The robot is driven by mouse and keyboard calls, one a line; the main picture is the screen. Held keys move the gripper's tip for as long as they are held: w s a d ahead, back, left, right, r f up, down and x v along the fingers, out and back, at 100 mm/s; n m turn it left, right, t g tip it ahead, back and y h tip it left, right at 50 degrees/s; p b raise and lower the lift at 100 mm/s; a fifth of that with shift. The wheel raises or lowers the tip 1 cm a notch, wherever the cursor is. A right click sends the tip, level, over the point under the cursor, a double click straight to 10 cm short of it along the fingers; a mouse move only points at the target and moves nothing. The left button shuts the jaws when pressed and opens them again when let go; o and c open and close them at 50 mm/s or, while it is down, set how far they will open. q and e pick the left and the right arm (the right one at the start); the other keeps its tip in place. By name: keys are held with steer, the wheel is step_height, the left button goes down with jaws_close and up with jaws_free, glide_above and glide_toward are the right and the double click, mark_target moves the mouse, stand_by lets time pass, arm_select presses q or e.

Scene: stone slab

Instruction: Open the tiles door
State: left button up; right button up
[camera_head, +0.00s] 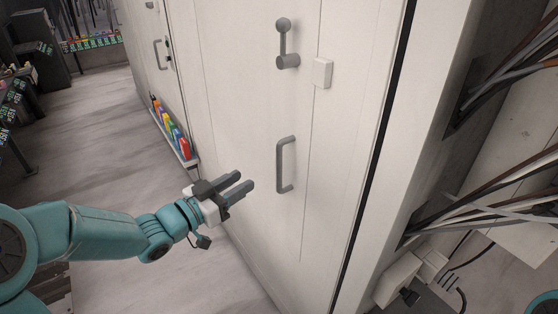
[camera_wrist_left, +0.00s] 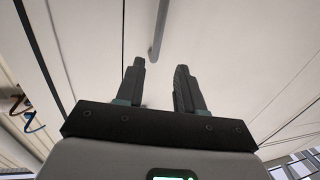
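A tall white door (camera_head: 245,105) fills the middle of the head view. It has a grey vertical bar handle (camera_head: 284,165) and, higher up, a grey lever with a round knob (camera_head: 284,45). My left gripper (camera_head: 245,184) is open and empty, to the left of the bar handle and apart from it. In the left wrist view, the two fingers (camera_wrist_left: 160,82) stand apart with nothing between them, and a grey bar (camera_wrist_left: 159,30) shows beyond their tips against the white door. My right gripper does not show.
A small white box (camera_head: 323,73) sits on the panel right of the lever. A low shelf with several coloured bottles (camera_head: 172,132) is at the left. Cables (camera_head: 500,200) hang at the right. The grey floor at the left (camera_head: 100,120) is clear.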

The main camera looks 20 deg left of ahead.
mark_target(278, 160)
arm_select(q)
steer(key=p+x, duration=0.1)
steer(key=x, duration=1.1)
steer(key=shift+w+d+p, duration=0.1)
steer(key=shift+d+p, duration=0.25)
steer(key=shift+p, duration=0.05)
steer(key=shift+w+d, duration=0.1)
steer(key=shift+w, duration=0.25)
jaws_close()
